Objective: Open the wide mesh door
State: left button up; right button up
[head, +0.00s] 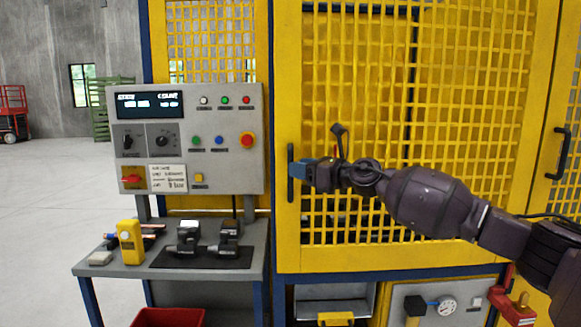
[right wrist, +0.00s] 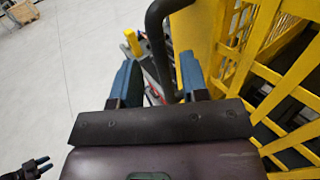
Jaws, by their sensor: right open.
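The wide yellow mesh door (head: 400,262) stands in the middle of the head view and looks shut in its frame. Its dark upright bar handle (head: 291,190) is on the door's left edge. My right gripper (head: 295,169) reaches in from the right at the handle. In the right wrist view, the black handle (right wrist: 157,30) runs between the two spread blue-grey fingers of the right gripper (right wrist: 158,85), closer to the right finger. The fingers are not closed on it. What looks like my left gripper (right wrist: 40,167) shows at the lower left there, fingers apart and empty.
A grey control panel (head: 225,165) with buttons stands left of the door, above a bench (head: 90,262) with tools and a yellow device (head: 131,242). A red bin (head: 168,318) is below. Another dark handle (head: 561,153) is at far right. The floor at left is open.

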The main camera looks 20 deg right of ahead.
jog(key=shift+x, duration=1.75)
jog(key=shift+f, duration=0.1)
jog(key=shift+c, duration=0.3)
grip_shut()
